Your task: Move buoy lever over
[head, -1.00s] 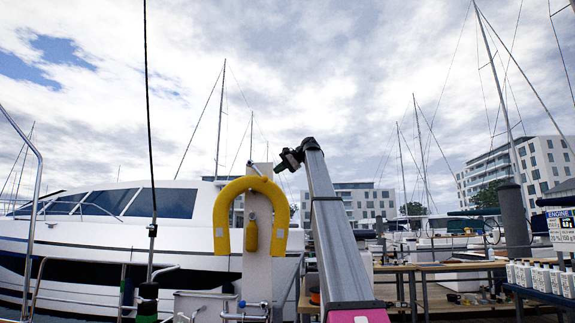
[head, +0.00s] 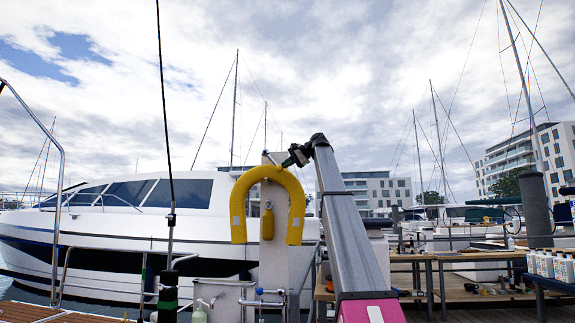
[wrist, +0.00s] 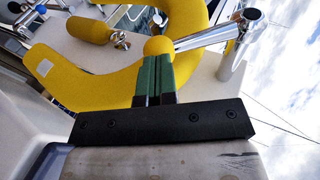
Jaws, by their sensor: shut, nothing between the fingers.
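The yellow horseshoe buoy (head: 240,205) hangs on a white post in the head view. It also fills much of the upper wrist view (wrist: 85,82). The lever is a chrome rod (wrist: 205,38) with a yellow ball knob (wrist: 158,47) at its left end and a chrome pivot (wrist: 240,28) at its right. My gripper (wrist: 157,62) has green fingers shut together, with nothing between them. The fingertips are right at the knob; I cannot tell whether they touch it. In the head view my gripper (head: 286,161) is small and dark above the buoy's top.
A yellow float (head: 267,223) hangs inside the horseshoe, in front of the white post (head: 274,262). A white boat (head: 110,235) lies behind. Metal rails stand at left. Wooden tables (head: 470,255) and a bench with white bottles (head: 548,265) stand at right.

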